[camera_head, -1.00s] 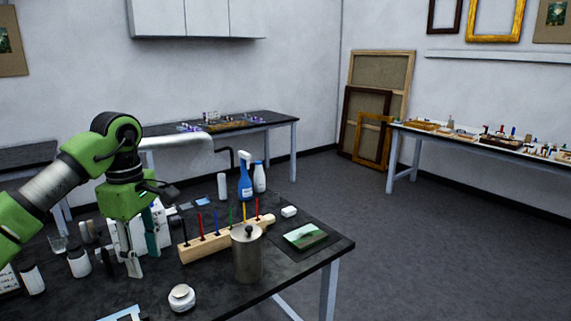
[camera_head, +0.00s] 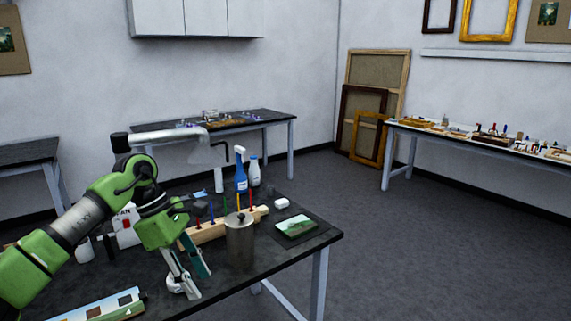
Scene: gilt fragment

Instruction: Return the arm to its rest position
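My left arm (camera_head: 85,222), green and grey, comes in from the left and reaches over the near dark table (camera_head: 265,268). My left gripper (camera_head: 199,284) points down near the table's front edge. Its pale finger and teal finger stand apart, with nothing seen held between them. A small white jar (camera_head: 174,284) is behind the fingers and partly hidden by them; I cannot tell whether they touch it. My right arm and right gripper are not in view.
A metal canister (camera_head: 240,243) stands right of the gripper, before a wooden rack (camera_head: 211,231) with coloured sticks. A blue spray bottle (camera_head: 241,173), white bottle (camera_head: 254,172) and small green painting (camera_head: 296,226) are beyond. A flat strip (camera_head: 100,308) lies front left. Floor at right is clear.

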